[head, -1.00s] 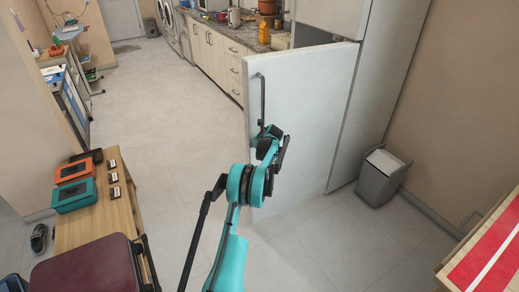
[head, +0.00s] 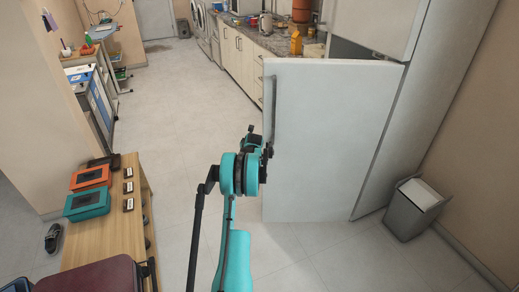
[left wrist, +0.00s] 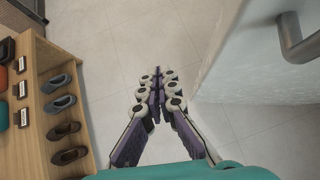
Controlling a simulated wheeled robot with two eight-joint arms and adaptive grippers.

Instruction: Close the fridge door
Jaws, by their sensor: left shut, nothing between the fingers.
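The white fridge door (head: 330,140) stands open in the head view, swung out from the fridge (head: 425,110) at the right. Its long vertical handle (head: 273,105) is near the door's left edge. My left gripper (head: 262,140) is at that left edge, near the lower end of the handle. In the left wrist view my left gripper (left wrist: 158,80) is shut and empty, with floor beyond its fingertips. The door (left wrist: 245,75) and the handle's end (left wrist: 295,40) are to its right there, apart from the fingers. My right gripper is not in view.
A grey bin (head: 412,210) stands on the floor right of the door, beside the fridge. A wooden shoe bench (head: 112,215) is at the left, with a burgundy-topped piece (head: 95,277) in front. Open tiled floor (head: 185,110) lies between bench and counter.

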